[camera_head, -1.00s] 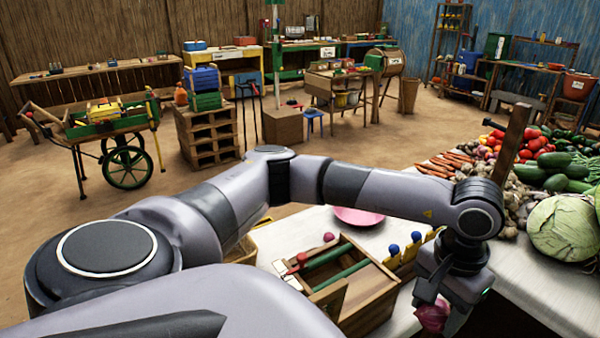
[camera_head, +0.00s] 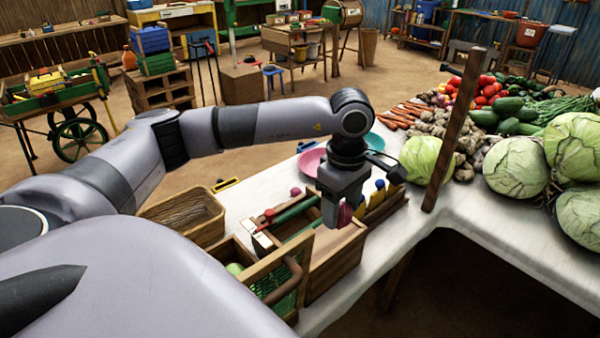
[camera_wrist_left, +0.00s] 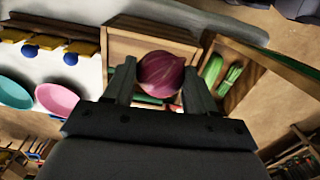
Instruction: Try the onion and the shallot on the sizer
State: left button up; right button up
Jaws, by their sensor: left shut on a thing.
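My left gripper (camera_head: 337,212) is shut on a red-purple onion (camera_wrist_left: 160,75), which shows between both fingers in the left wrist view. In the head view the onion (camera_head: 346,214) is partly hidden behind the fingers. The gripper hangs over the right part of a wooden box with green bars (camera_head: 332,254), which looks like the sizer; the onion seems above it, but I cannot tell the gap. A small pink-red round thing (camera_head: 296,191) sits behind the box; I cannot tell if it is the shallot. My right gripper is not in view.
Blue-topped yellow pieces (camera_head: 378,190) stand right of the box. Pink (camera_head: 311,162) and teal (camera_head: 371,142) bowls are behind. A wooden post (camera_head: 454,130) rises at right, near cabbages.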

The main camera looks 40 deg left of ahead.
pick_arm(q)
jog(key=w+a+n, duration=0.1)
jog(key=a+n, duration=0.5)
jog(key=n, duration=0.7)
jog(key=w+a+n, duration=0.1)
jog(key=a+n, duration=0.6)
jog(key=n, duration=0.6)
notch_tip(320, 180, down, 9)
jog(key=b, duration=0.7)
jog(key=shift+d+r+n, duration=0.2)
jog(key=shift+n, duration=0.1)
jog(key=o, duration=1.4)
